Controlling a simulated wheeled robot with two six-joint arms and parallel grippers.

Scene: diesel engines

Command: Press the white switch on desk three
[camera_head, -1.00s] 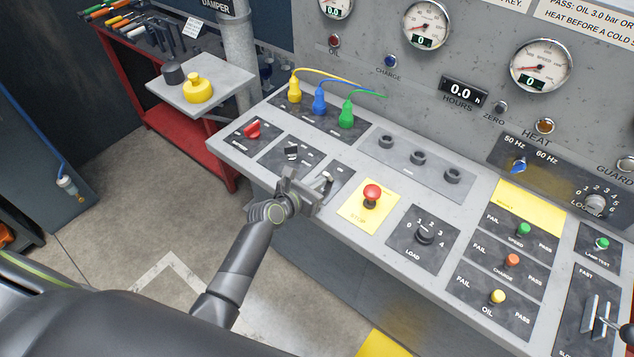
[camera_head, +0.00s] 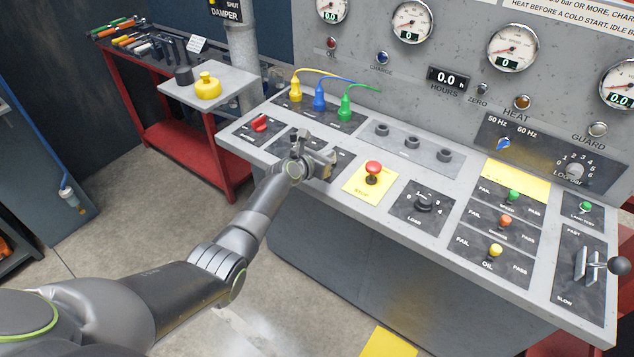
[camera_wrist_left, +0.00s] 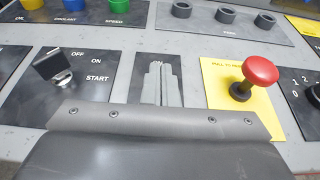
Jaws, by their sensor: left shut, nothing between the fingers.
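I cannot make out a white switch in either view. A dark panel with an "ON" label (camera_wrist_left: 140,66) lies between the key-switch panel and the yellow stop plate; its middle is hidden behind my fingers. In the head view this panel (camera_head: 343,164) is mostly covered by my gripper. My left gripper (camera_head: 328,158) is shut and empty over the desk, left of the red stop button (camera_head: 373,168). In the wrist view its fingers (camera_wrist_left: 160,75) are together in front of the "ON" panel. I cannot tell whether they touch it. My right gripper is out of view.
The red stop button (camera_wrist_left: 259,72) stands up close to the right of my fingers, and a key switch (camera_wrist_left: 52,66) to the left. Yellow, blue and green (camera_head: 345,110) plugs with cables rise behind. A load knob (camera_head: 424,203) is further right.

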